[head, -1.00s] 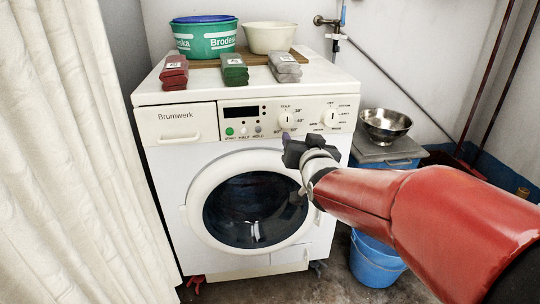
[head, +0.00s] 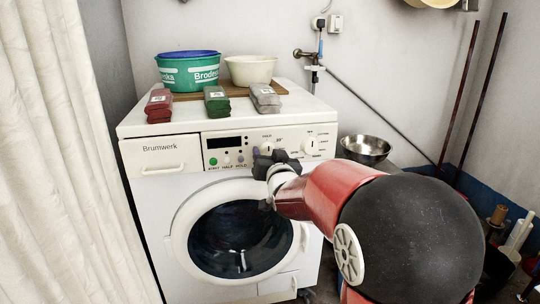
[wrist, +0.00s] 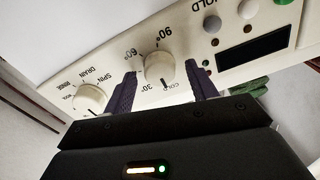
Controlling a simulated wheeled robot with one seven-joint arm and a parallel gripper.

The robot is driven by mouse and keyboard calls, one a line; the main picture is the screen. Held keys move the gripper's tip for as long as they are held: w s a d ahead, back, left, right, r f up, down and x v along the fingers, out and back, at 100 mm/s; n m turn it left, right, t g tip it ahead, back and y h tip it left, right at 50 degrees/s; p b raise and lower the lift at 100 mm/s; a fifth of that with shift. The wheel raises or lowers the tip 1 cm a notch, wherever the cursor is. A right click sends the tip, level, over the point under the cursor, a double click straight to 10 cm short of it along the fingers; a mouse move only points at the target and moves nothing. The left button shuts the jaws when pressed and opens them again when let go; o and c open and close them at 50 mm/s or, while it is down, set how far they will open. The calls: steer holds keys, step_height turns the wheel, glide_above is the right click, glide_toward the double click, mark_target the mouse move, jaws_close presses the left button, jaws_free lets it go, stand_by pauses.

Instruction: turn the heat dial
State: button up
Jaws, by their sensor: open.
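The heat dial (wrist: 159,66) is a round cream knob ringed by COLD, 30°, 60° and 90° marks. It shows upside down in the wrist view; its dark pointer mark lies near COLD. In the head view the heat dial (head: 267,147) is on the panel of the white washing machine (head: 160,205), partly behind my gripper. My gripper (wrist: 164,72) is open, with one purple finger on each side of the dial and gaps between. In the head view my gripper (head: 267,155) is in front of the panel; whether it touches the dial cannot be told.
A second dial (head: 310,146) sits to the right, with buttons (head: 227,160) and a dark display (head: 225,142) to the left. Red, green and grey packets (head: 216,101) and two tubs (head: 188,72) stand on top. A metal bowl (head: 366,149) is at the right.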

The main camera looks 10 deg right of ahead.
steer(key=c, duration=1)
steer(key=shift+f+b, duration=0.15)
steer(key=shift+b, duration=0.45)
steer(key=shift+f+m+b, duration=0.1)
steer(key=shift+m+b, duration=0.6)
steer(key=shift+b, duration=0.15)
steer(key=m+b, duration=0.5)
steer(key=b, duration=0.2)
steer(key=shift+m, duration=0.4)
steer(key=shift+m+b, duration=1.05)
steer(key=shift+m, duration=0.15)
steer(key=shift+r, duration=0.2)
